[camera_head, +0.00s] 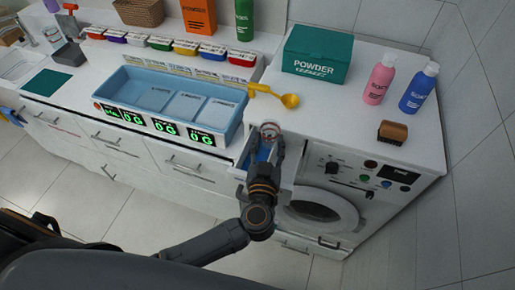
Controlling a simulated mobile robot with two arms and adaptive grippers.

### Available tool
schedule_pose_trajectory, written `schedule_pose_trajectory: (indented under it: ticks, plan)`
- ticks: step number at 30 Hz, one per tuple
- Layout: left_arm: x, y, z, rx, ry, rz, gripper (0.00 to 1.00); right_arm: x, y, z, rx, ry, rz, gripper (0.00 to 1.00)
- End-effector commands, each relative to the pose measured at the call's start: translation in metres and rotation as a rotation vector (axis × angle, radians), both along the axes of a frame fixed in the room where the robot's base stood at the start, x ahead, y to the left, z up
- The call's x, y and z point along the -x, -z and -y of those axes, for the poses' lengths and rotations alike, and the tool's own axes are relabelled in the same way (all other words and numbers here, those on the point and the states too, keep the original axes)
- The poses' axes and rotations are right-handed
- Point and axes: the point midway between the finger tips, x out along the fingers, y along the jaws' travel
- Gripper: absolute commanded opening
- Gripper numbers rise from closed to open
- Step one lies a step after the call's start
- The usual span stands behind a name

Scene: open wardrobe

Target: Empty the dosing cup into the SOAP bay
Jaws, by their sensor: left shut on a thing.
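My left gripper (266,147) is over the pulled-out dispenser drawer (241,172) at the front of the washing machine (425,160). It is shut on a small pale cup with a reddish band (270,129), taken as the dosing cup. The cup's tilt and contents cannot be made out. A blue part of the drawer (263,153) shows between the fingers. The drawer's bay labels cannot be read, so which one is the SOAP bay is unclear, and the gripper hides much of the drawer. My right gripper is not in view.
A yellow scoop (289,100), a green POWDER box (316,56), pink (380,78) and blue (418,88) bottles and a brown brush (392,132) are on the machine top. A blue tray (116,91) stands left of the drawer. The machine's front top is mostly clear.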

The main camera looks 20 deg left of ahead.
Motion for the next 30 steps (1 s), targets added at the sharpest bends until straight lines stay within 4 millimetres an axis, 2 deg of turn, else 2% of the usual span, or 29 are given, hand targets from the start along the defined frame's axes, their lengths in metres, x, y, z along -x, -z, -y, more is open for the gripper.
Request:
schedule_pose_trajectory:
  ticks: [5,16,30]
  plan:
    - [0.0,-0.002,0.0,0.006,0.0,0.001,0.12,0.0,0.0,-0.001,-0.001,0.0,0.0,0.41]
    - [0.0,-0.029,0.0,0.01,-0.001,0.001,0.12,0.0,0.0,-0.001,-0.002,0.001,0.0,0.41]
    - [0.0,-0.031,0.0,0.008,0.0,0.0,0.12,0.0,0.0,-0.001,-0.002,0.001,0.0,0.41]
